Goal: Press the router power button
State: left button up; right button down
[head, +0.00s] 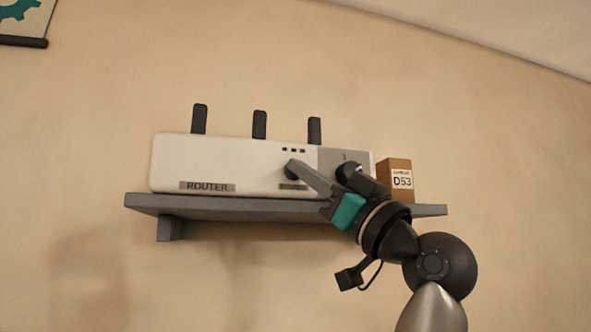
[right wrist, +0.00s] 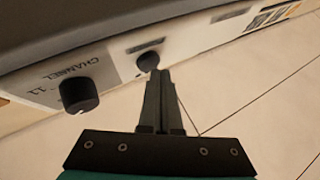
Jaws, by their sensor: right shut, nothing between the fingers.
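The white router (head: 225,160) stands on a grey wall shelf, with three dark antennas and a ROUTER label. A round black button (head: 289,170) sits on its front above a small label plate. It also shows in the right wrist view (right wrist: 148,61). My right gripper (head: 301,167) is shut and empty. Its fingertips (right wrist: 159,74) are right at the button and partly cover it in the head view. I cannot tell whether they touch it or whether it is pressed in. My left gripper is not in view.
A black CHANNEL knob (right wrist: 78,94) is on the router front beside the button. A brown box marked D53 (head: 397,181) stands on the shelf's right end. The shelf edge (head: 230,208) runs just below the router. The wall around is mostly bare.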

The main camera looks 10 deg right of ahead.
jog(key=shift+w, duration=0.4)
jog(key=shift+s, duration=0.15)
jog(key=shift+s+f, duration=0.1)
jog(key=shift+s, duration=0.1)
dwell(0.3)
jog(key=s+b, duration=0.1)
jog(key=s, duration=0.5)
jog(key=shift+d, duration=0.15)
dwell(0.4)
